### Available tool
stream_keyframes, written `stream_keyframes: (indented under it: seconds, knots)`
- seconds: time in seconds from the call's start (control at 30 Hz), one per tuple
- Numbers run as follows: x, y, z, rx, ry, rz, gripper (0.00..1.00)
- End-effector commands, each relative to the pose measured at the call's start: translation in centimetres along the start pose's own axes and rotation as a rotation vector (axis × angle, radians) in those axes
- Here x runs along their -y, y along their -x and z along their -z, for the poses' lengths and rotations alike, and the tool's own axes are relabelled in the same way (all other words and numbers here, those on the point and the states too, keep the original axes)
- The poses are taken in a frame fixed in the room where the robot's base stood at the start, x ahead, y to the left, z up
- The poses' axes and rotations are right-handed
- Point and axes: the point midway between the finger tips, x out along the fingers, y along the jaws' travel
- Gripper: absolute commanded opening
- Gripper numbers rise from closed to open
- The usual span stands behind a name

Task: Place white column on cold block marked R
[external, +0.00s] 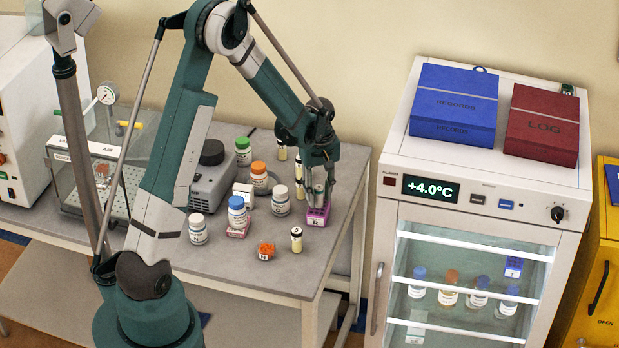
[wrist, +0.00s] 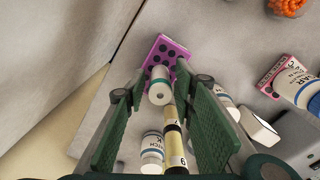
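A small white column with a teal band (wrist: 160,85) appears to stand on a purple block with dark round wells (wrist: 165,50) in the wrist view. The purple block (external: 317,217) sits near the right end of the bench in the external view; its front label is too small to read surely. My gripper (wrist: 162,78) points down over the block, one finger on each side of the column. The fingers look open, with a gap on both sides. In the external view my gripper (external: 319,192) largely hides the column.
Yellowish vials (wrist: 172,135) and a white bottle (wrist: 152,150) stand close to my fingers. A blue-capped bottle (external: 237,212) stands on a pink block (external: 240,232). The bench's right edge is near.

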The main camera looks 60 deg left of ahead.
Motion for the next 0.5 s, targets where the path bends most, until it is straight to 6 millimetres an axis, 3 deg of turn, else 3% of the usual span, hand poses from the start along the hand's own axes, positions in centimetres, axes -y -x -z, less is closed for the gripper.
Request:
stream_keyframes:
  seconds: [0.5]
  knots:
    - [0.00,0.31,0.00,0.000,0.000,0.000,0.31]
